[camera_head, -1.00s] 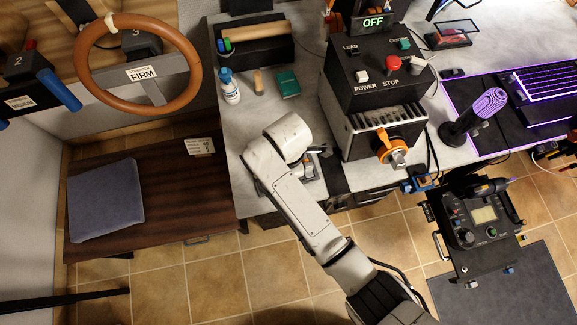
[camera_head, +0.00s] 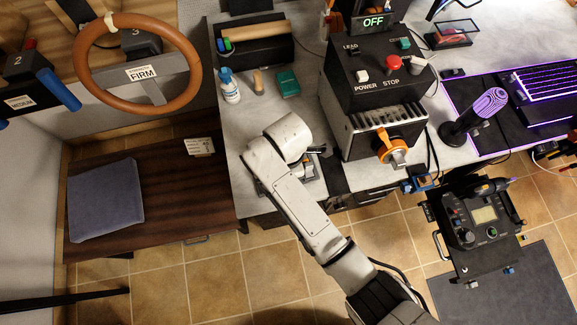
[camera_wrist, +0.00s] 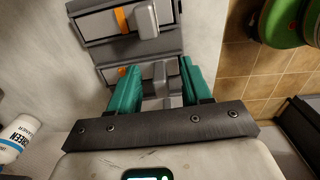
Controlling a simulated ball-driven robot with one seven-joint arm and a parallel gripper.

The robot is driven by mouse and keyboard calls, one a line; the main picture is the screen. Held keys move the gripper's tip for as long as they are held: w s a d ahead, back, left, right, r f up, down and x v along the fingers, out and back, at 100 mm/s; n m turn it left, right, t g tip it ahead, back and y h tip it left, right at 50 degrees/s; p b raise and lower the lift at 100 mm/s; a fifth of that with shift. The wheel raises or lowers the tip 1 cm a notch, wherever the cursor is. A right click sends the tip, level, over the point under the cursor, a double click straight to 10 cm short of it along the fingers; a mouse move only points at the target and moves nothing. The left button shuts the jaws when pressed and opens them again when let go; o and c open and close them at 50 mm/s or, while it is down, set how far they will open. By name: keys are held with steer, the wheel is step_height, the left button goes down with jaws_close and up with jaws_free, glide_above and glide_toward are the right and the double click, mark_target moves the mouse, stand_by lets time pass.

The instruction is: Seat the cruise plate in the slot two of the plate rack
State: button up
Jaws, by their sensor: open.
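My gripper (camera_wrist: 160,78) is open in the wrist view, its two teal fingers apart with grey metal parts showing between and beyond them. Beyond the fingers are dark grey frames, which look like the plate rack (camera_wrist: 88,28). They hold light grey pieces with raised blocks, such as the upper block (camera_wrist: 145,18), each beside an orange stripe. I cannot tell which piece is the cruise plate or which slot is two. No clear contact with the fingers shows. In the head view my arm hides most of this spot on the desk.
A black control box (camera_head: 375,75) with an orange clamp (camera_head: 393,147) stands right of my arm. A white bottle (camera_wrist: 18,138) shows at left in the wrist view.

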step_height(320, 180, up, 11)
stand_by(0.5)
steer(key=shift+f, duration=0.15)
